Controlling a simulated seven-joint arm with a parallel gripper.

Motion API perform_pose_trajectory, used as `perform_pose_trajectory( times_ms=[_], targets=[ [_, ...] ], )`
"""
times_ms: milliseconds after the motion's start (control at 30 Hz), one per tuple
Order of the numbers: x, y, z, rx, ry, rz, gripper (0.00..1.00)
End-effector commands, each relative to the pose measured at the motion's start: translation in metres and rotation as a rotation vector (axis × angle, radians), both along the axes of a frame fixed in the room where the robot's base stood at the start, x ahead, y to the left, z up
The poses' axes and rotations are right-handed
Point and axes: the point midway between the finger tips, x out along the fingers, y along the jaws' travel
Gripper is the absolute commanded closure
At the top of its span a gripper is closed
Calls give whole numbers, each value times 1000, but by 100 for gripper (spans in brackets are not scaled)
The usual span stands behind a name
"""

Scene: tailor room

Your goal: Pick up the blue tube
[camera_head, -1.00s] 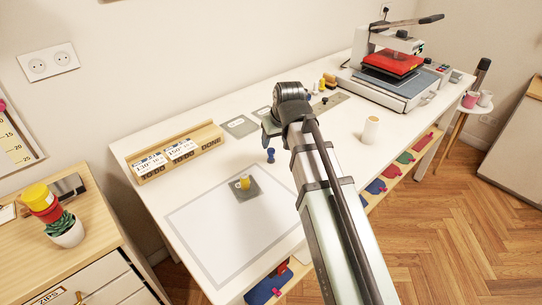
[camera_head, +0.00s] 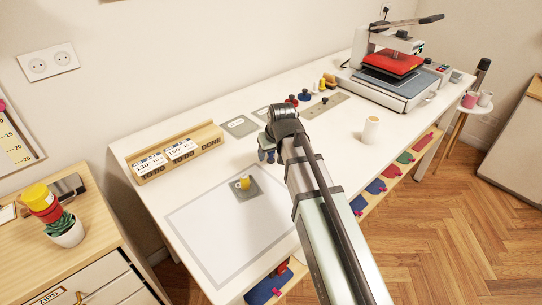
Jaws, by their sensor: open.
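The blue tube (camera_head: 271,157) is a small dark blue piece on the white table, just beyond the upper right edge of the outlined work area. It is mostly covered by my gripper (camera_head: 266,150), which is at its upper left end, pointing down. The gripper is open, with its fingers at or right above the tube. Whether the fingers touch the tube or stand on both sides of it, I cannot tell.
A yellow piece (camera_head: 244,182) sits on a grey card inside the outlined area (camera_head: 215,240). A wooden rack (camera_head: 205,140) with cards stands at the back left. A cream spool (camera_head: 370,130) stands right of my arm. A heat press (camera_head: 390,75) is at the far right.

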Motion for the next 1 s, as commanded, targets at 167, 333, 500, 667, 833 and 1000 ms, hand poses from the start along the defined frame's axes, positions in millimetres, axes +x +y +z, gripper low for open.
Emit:
perform_pose_trajectory(
  times_ms=[167,333,500,667,833,1000],
  targets=[
    [1,0,-3,0,-1,0,41],
    [1,0,-2,0,-1,0,48],
    [1,0,-2,0,-1,0,65],
    [1,0,-2,0,-1,0,80],
    [1,0,-2,0,-1,0,96],
    [1,0,-2,0,-1,0,100]
  ],
)
